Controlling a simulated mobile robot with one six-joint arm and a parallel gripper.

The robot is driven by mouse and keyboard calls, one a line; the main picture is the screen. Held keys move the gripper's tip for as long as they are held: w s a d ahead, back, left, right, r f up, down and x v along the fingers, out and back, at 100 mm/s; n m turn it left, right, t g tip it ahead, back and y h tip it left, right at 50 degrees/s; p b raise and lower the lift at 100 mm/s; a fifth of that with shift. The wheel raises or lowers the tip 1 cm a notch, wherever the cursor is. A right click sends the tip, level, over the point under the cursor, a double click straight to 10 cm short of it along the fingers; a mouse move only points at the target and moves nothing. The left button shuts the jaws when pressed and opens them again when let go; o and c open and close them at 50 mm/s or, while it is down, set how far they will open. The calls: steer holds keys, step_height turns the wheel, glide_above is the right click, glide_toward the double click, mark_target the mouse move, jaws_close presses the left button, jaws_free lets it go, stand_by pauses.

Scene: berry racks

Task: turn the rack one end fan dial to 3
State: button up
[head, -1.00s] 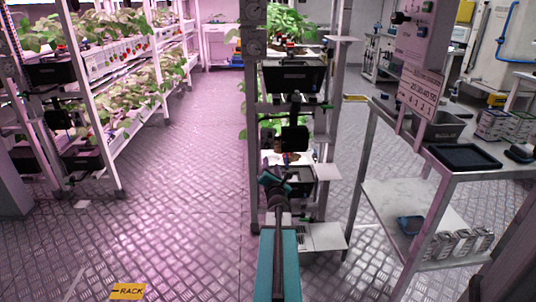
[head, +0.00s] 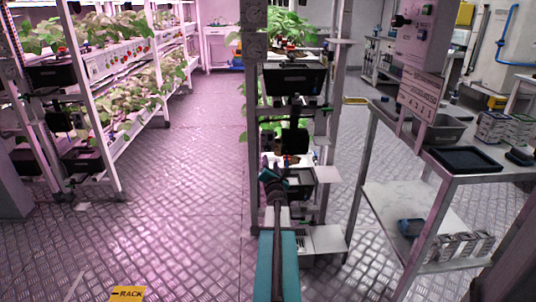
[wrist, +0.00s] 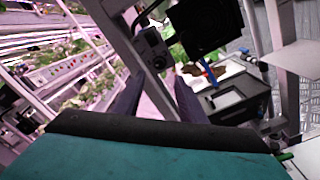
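Black bins (head: 294,78) and plants fill the central rack. A steel bench (head: 480,172) with a black tray and a control box (head: 420,30) stands at the right. Planted racks (head: 110,90) line the left. The floor aisle (head: 190,180) between is clear.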

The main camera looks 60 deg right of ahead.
mark_target(268, 150)
steer(key=shift+x, duration=4.85)
jaws_close()
steer(key=shift+a, duration=0.3)
steer(key=shift+d, duration=0.25)
